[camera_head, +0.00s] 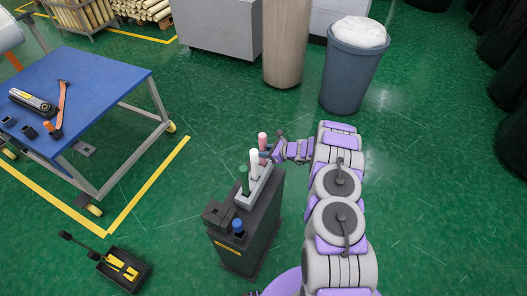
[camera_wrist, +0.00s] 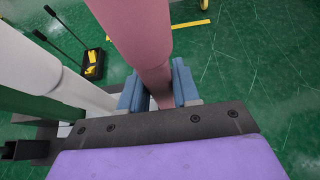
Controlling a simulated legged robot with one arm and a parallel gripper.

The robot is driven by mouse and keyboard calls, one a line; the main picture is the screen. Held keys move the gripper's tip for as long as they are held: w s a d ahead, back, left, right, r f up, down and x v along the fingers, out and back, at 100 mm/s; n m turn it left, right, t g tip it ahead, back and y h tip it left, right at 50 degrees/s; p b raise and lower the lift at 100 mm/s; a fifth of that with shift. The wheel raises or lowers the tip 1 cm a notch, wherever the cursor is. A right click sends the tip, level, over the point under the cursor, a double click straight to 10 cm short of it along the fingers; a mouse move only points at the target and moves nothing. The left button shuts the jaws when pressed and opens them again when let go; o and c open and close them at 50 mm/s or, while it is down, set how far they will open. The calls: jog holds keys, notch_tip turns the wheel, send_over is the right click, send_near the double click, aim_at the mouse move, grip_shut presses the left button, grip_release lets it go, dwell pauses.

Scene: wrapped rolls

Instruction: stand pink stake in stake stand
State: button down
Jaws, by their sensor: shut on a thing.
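The pink stake (camera_head: 262,138) is upright at the far end of the stake stand, and its lower end is hidden. In the wrist view the pink stake (camera_wrist: 140,35) runs between the blue-grey fingers of my gripper (camera_wrist: 158,88), which is shut on it. In the head view my gripper (camera_head: 266,152) reaches in from the right. The grey stake stand (camera_head: 262,186) lies on a dark cabinet. A white stake (camera_head: 254,162) and a green stake (camera_head: 243,180) stand in it; the white stake (camera_wrist: 40,65) is close left of my gripper. I cannot tell whether the pink stake sits in the stand.
The dark cabinet (camera_head: 262,225) also bears a blue-topped item (camera_head: 238,226) and a dark block (camera_head: 217,214). A blue table (camera_head: 90,85) with tools stands left. A grey bin (camera_head: 352,75) and a tall brown roll (camera_head: 285,45) stand behind. Green floor is free to the right.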

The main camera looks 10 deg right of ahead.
jog(key=shift+f, duration=0.1)
jog(key=c, duration=0.7)
grip_release()
jog(key=shift+c, duration=0.2)
jog(key=shift+d, duration=0.1)
jog(key=p+v, duration=0.2)
jog(key=v, duration=1.5)
jog(key=shift+s+d, duration=0.1)
